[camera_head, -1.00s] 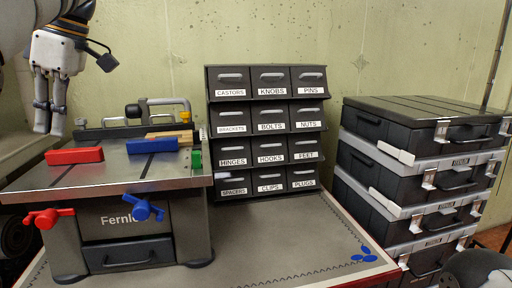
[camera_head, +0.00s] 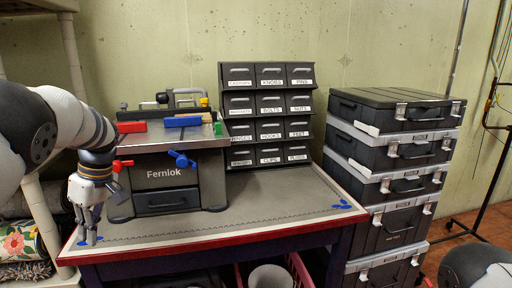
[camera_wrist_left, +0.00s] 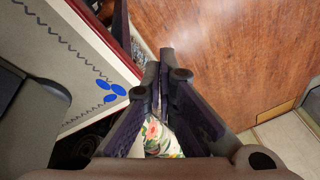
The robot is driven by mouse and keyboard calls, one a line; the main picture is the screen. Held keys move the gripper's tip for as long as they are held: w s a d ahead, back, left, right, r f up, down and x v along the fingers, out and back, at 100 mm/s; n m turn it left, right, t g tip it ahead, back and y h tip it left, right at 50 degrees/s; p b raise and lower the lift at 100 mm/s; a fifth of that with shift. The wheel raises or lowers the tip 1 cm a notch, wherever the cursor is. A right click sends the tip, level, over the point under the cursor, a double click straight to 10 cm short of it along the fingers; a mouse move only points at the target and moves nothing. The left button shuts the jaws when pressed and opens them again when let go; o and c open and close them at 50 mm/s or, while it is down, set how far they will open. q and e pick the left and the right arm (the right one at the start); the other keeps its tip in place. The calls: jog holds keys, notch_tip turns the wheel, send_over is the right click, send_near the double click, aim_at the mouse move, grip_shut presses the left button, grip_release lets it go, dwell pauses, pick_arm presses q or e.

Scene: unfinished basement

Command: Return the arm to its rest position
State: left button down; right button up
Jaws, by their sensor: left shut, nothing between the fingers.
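My left arm comes in from the left in the head view and hangs down. Its gripper (camera_head: 90,240) is shut and empty, pointing down at the front left corner of the workbench (camera_head: 250,215). In the left wrist view the fingers of the left gripper (camera_wrist_left: 165,60) meet at their tips with nothing between them. The bench edge lies to their left there, with blue spots (camera_wrist_left: 112,92) on its top. A rounded grey part at the lower right of the head view appears to be my right arm; its gripper is not in view.
A Fernlok bench machine (camera_head: 165,165) with red and blue pieces stands right of the left gripper. A labelled drawer rack (camera_head: 268,115) is behind. Stacked dark cases (camera_head: 395,150) stand at the right. Floral fabric (camera_head: 18,243) lies at the lower left. The bench front is clear.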

pick_arm(q)
jog(key=s+d+f+m+h, duration=0.1)
jog(key=s+d+f+m, duration=0.25)
jog(key=s+f, duration=0.7)
jog(key=s+d+f+m, duration=0.2)
jog(key=s+f+m, duration=0.35)
jog(key=f, duration=0.85)
jog(key=s+d+m+h, duration=0.1)
jog(key=s+d+m, duration=0.2)
jog(key=s, duration=1.1)
jog(key=s+d+m+h, duration=0.1)
jog(key=s+d+m, duration=0.2)
jog(key=s+d, duration=0.5)
jog(key=s+f+p, duration=0.1)
jog(key=s, duration=0.5)
jog(key=shift+s+d+g, duration=0.15)
jog(key=shift+d+g, duration=0.25)
